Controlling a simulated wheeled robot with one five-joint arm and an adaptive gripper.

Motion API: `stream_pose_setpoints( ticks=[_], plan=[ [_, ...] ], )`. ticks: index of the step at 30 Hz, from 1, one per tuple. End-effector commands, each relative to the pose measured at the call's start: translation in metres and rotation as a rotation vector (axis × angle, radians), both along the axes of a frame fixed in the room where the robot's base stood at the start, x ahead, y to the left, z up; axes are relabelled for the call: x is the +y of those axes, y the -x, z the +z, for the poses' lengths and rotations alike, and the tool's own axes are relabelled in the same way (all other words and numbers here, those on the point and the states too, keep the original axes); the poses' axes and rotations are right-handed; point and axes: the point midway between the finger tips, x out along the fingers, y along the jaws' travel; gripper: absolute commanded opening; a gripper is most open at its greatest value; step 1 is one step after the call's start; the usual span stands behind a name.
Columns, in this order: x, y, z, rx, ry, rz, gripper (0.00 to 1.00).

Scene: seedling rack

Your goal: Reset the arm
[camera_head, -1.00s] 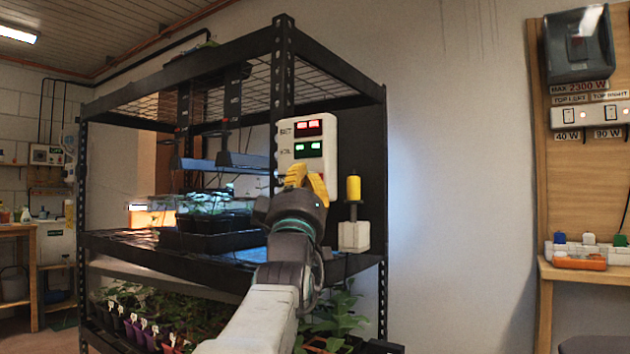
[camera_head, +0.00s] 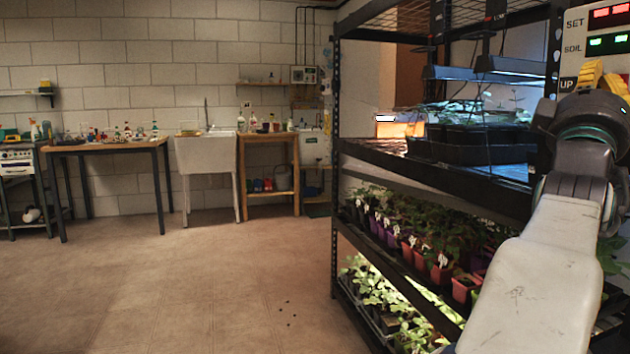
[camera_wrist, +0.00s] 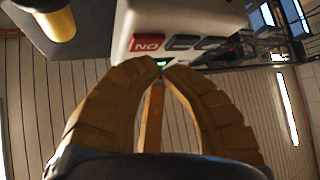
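My gripper (camera_head: 598,80) is at the right edge of the head view, its yellow fingers raised in front of the white control box (camera_head: 597,22). The box has red and green displays and labels SET, SOIL and UP. In the wrist view, the two fingers (camera_wrist: 160,72) curve together and their tips meet or nearly meet, with nothing seen between them. The box (camera_wrist: 175,22), with a red NO label, lies just beyond the tips; I cannot tell whether they touch it. A yellow cylinder (camera_wrist: 60,22) shows at upper left in the wrist view.
The black rack (camera_head: 336,150) stands at right, holding seedling trays (camera_head: 470,140) and several potted plants (camera_head: 415,235). Open floor (camera_head: 190,290) lies to the left. A table (camera_head: 105,147), a sink (camera_head: 207,155) and a wooden stand (camera_head: 268,140) line the far wall.

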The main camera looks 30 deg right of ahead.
Motion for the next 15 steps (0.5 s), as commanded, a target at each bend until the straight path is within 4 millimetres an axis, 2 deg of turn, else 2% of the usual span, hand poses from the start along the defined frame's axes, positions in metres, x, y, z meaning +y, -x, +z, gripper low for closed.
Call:
stream_pose_setpoints(
  ticks=[8, 11, 15],
  plan=[
    [0.000, -0.006, 0.002, -0.001, -0.017, 0.017, 0.00],
    [0.001, -0.021, 0.004, -0.005, -0.061, 0.058, 0.00],
    [0.008, -0.060, 0.005, -0.007, -0.182, 0.166, 0.00]
  ],
)
